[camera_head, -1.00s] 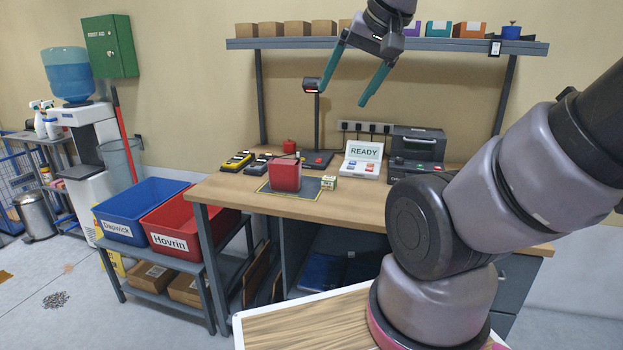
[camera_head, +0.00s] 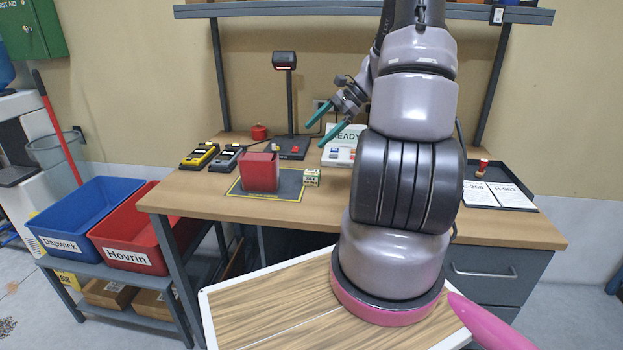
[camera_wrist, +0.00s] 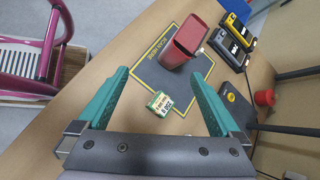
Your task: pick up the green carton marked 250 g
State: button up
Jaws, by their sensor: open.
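The green carton (camera_head: 312,177) is a small box with a pale label. It stands on the workbench at the right edge of the dark mat, to the right of the red bin. In the wrist view the green carton (camera_wrist: 159,103) lies between my open fingers in the picture, farther off than the fingertips. Its print is too small to read surely. My gripper (camera_head: 329,128) has two teal fingers spread apart with nothing between them. It is above and behind the carton in the head view, and the wrist view shows the same open gripper (camera_wrist: 160,83).
The red open bin (camera_head: 260,172) stands on the dark mat (camera_head: 285,188) close to the carton. Two handheld devices (camera_head: 212,156) and a scanner stand (camera_head: 289,145) are behind. Blue (camera_head: 44,210) and red (camera_head: 103,238) crates sit left, lower than the bench. The front bench top is clear.

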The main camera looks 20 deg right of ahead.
aim_at(317, 173)
jog(key=d+f+m+t+y, duration=0.1)
jog(key=d+f+m, duration=0.1)
jog(key=d+f, duration=0.1)
jog(key=d+f+m+t, duration=0.2)
jog(key=d+f+m, duration=0.1)
jog(key=f, duration=0.3)
jog(key=w+d+f+m+t+y, duration=0.1)
jog(key=d+f+m, duration=0.1)
jog(key=f, duration=0.3)
jog(key=shift+d+f+m+y, duration=0.25)
jog(key=shift+d+m+y, duration=0.05)
jog(key=shift+d, duration=0.15)
jog(key=shift+w+f+t, duration=0.15)
jog(key=shift+f+t, duration=0.1)
jog(key=shift+t, duration=0.15)
jog(key=x, duration=0.4)
jog(key=shift+w+a+f, duration=0.2)
jog(key=shift+a, duration=0.05)
jog(key=x, duration=0.5)
jog(key=shift+w+a, duration=0.15)
jog(key=shift+w, duration=0.3)
grip_shut()
jog(key=shift+r, duration=0.2)
